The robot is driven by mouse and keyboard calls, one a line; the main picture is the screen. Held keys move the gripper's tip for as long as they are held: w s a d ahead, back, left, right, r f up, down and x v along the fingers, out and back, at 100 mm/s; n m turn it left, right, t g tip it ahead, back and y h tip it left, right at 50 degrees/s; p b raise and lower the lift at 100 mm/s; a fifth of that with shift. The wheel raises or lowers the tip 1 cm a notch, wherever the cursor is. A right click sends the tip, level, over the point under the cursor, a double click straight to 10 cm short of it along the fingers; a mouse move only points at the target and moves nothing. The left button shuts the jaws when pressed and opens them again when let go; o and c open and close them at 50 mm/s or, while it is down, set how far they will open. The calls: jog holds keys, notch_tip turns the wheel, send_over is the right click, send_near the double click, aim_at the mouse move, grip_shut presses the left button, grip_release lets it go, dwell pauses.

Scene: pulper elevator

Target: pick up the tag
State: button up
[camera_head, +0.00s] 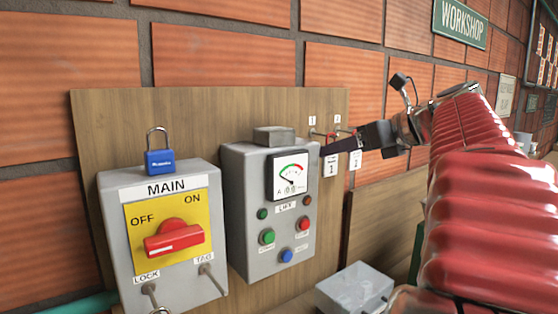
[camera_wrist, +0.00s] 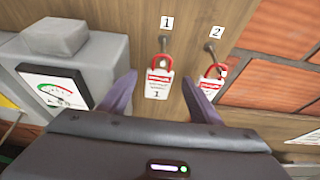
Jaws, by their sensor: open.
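Two white tags with red tops hang from hooks on the wooden board. The left tag (camera_wrist: 158,86), printed with a 1, hangs from the hook under the label 1 and also shows in the head view (camera_head: 331,167). The right tag (camera_wrist: 211,86) hangs under the label 2 and also shows in the head view (camera_head: 355,160). My gripper (camera_wrist: 159,80) is open, its purple fingers either side of the left tag in the wrist view. Whether they touch it I cannot tell. In the head view my gripper (camera_head: 340,145) is at the hooks, partly covering them.
A grey control box (camera_head: 262,225) with a gauge stands out left of the tags. Further left is the MAIN switch box (camera_head: 118,225) with a blue padlock (camera_head: 160,162) on top. Brick wall lies right of the board.

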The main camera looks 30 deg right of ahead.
jog(key=shift+f+x, duration=0.2)
jog(key=shift+x, duration=2)
jog(key=shift+s+a, duration=0.15)
jog(key=shift+c, duration=0.5)
jog(key=c, duration=1)
jog(key=shift+r, duration=0.1)
jog(key=shift+r, duration=0.5)
jog(key=shift+s+r, duration=0.15)
jog(key=shift+s, duration=0.05)
jog(key=s, duration=1.7)
jog(key=shift+s+d, duration=0.25)
jog(key=shift+s, duration=0.05)
